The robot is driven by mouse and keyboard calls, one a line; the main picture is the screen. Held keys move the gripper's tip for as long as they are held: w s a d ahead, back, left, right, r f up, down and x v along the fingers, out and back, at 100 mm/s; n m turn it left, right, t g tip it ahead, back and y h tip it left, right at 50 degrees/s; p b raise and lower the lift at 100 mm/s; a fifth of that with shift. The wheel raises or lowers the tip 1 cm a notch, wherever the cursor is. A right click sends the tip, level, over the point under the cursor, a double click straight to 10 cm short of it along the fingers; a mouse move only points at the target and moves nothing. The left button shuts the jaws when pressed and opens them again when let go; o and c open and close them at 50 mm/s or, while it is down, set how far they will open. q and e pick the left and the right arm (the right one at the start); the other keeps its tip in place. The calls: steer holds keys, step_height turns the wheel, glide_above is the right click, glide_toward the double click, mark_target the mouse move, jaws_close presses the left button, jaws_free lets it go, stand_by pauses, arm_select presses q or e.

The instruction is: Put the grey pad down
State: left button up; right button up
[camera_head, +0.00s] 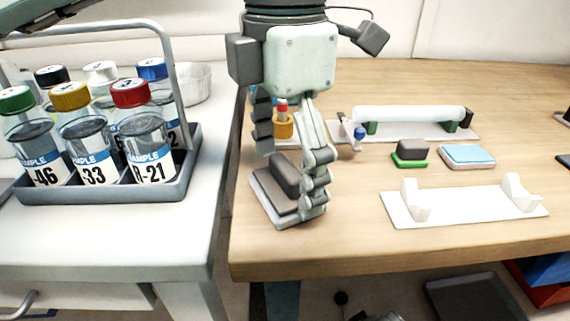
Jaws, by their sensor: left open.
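The grey pad (268,193) has a flat grey base and a dark raised handle block (285,174). It rests on the wooden table near the left front corner, seemingly flat on the top. My left gripper (290,183) points down over it from above. Its fingers are apart, one on each side of the handle. The right finger comes down beside the pad's right side; the left finger is behind the handle's left. Whether a finger touches the pad cannot be told. My right gripper is not in view.
A dark pad with a green base (410,153) and a blue-topped pad (467,155) lie to the right. Behind them a white tube (410,114) sits on a holder. An empty white cradle (462,208) stands in front. A bottle rack (105,190) fills the left table.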

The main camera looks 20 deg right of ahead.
mark_target(285, 166)
arm_select(q)
step_height(285, 166, up, 12)
stand_by(0.4)
stand_by(0.3)
